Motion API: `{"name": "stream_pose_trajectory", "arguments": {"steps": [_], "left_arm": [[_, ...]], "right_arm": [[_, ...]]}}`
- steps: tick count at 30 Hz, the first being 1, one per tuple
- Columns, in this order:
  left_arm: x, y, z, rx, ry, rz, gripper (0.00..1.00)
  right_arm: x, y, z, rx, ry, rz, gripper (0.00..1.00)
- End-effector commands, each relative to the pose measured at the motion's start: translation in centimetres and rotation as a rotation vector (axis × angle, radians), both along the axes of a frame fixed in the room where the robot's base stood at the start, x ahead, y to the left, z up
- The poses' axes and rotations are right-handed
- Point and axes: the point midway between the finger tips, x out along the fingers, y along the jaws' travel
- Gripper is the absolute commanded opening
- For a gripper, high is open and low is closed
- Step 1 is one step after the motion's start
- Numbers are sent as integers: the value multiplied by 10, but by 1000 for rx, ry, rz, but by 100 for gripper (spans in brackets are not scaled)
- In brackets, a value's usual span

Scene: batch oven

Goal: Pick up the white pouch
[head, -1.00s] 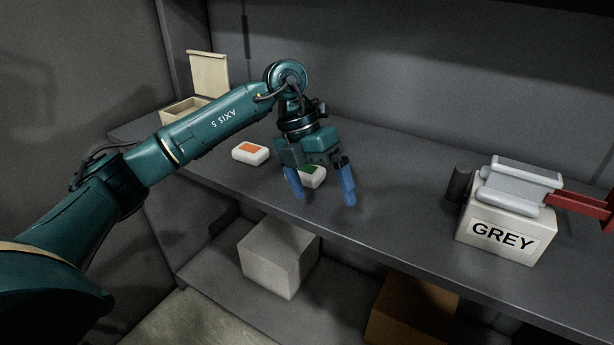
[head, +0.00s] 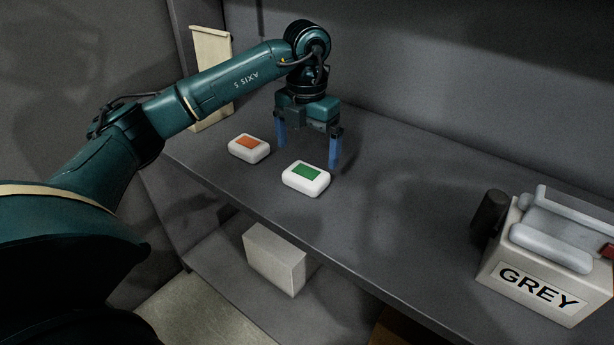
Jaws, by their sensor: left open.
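Two small white pouches lie flat on the grey upper shelf: one with an orange label (head: 249,148) and, to its right and nearer, one with a green label (head: 306,178). The frames do not show which of them the task names. My left gripper (head: 308,155) points down with its blue fingers apart and nothing between them. It is just behind the green-labelled pouch in the picture. Whether a finger touches that pouch or the shelf I cannot tell. My right gripper is not in view.
A pale box marked GREY (head: 533,284) stands at the right with light grey rounded pieces (head: 550,248) on top. A dark cylinder (head: 490,213) is beside it. A white box (head: 274,258) sits below.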

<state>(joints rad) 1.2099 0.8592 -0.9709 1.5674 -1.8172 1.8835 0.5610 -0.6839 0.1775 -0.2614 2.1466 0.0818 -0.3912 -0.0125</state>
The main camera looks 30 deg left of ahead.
Motion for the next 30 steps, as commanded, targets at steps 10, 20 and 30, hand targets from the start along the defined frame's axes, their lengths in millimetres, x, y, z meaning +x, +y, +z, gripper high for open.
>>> {"name": "stream_pose_trajectory", "arguments": {"steps": [10,20,30], "left_arm": [[-6,-1,-33,1,4,-1,100],[-7,-2,-65,-1,-1,-1,100],[-7,-3,-65,-1,-1,-1,86]], "right_arm": [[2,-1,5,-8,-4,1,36],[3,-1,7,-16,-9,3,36],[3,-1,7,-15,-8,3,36]]}}
